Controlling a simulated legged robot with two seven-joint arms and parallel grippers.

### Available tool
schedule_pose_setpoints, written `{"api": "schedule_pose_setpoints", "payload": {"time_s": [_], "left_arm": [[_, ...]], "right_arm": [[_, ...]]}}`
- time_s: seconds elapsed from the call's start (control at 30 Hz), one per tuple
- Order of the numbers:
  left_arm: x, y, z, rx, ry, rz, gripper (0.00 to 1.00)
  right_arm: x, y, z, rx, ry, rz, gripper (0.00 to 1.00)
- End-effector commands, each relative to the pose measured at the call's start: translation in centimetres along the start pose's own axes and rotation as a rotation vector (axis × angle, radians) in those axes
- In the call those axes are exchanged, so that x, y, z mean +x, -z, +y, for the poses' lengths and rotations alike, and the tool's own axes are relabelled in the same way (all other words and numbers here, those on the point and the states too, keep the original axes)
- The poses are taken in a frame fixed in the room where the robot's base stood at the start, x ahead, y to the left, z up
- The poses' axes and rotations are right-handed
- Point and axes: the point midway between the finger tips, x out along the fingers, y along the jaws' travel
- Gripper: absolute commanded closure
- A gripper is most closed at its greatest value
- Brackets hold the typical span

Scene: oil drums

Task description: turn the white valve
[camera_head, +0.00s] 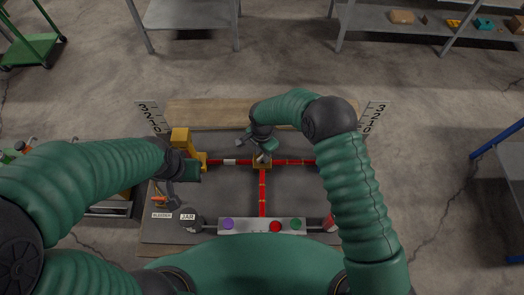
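The white valve (265,157) appears as a small pale handle on a brass-coloured body where red pipes meet, in the middle of the board. My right gripper (258,144) is just above and behind it, with its fingers spread apart. I cannot tell whether a finger touches the handle, and the wrist hides part of the area. My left gripper (192,171) is at the left end of the red pipe, beside a yellow part (181,140). Its fingers are too dark and small to read.
A panel (250,226) with purple, red and green buttons lies at the front of the board. A wooden plank (210,113) lies behind the pipes. Metal shelves (188,14) stand at the back, with a green cart (33,46) at far left. The floor between is clear.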

Motion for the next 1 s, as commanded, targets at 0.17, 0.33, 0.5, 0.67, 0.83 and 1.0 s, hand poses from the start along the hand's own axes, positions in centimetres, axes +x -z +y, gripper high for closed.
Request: {"api": "schedule_pose_setpoints", "payload": {"time_s": [0.17, 0.33, 0.5, 0.67, 0.83, 1.0], "left_arm": [[-0.13, 0.02, 0.0, 0.0, 0.0, 0.0, 0.64], [-0.1, 0.0, 0.0, 0.0, 0.0, 0.0, 0.64], [-0.1, 0.0, 0.0, 0.0, 0.0, 0.0, 0.64], [-0.1, 0.01, 0.0, 0.0, 0.0, 0.0, 0.64], [-0.11, 0.01, 0.0, 0.0, 0.0, 0.0, 0.64], [0.07, -0.03, 0.0, 0.0, 0.0, 0.0, 0.64]], "right_arm": [[0.55, 0.02, -0.06, 0.0, 0.001, 0.001, 0.67], [0.59, 0.1, -0.11, 0.0, 0.0, 0.0, 0.71], [0.58, 0.09, -0.1, 0.0, 0.0, 0.0, 0.93], [0.51, 0.06, -0.13, 0.0, 0.002, 0.0, 1.0], [0.45, 0.06, -0.16, -0.001, 0.002, 0.001, 1.0], [0.45, 0.05, -0.2, -0.015, 0.004, 0.001, 1.0]]}}
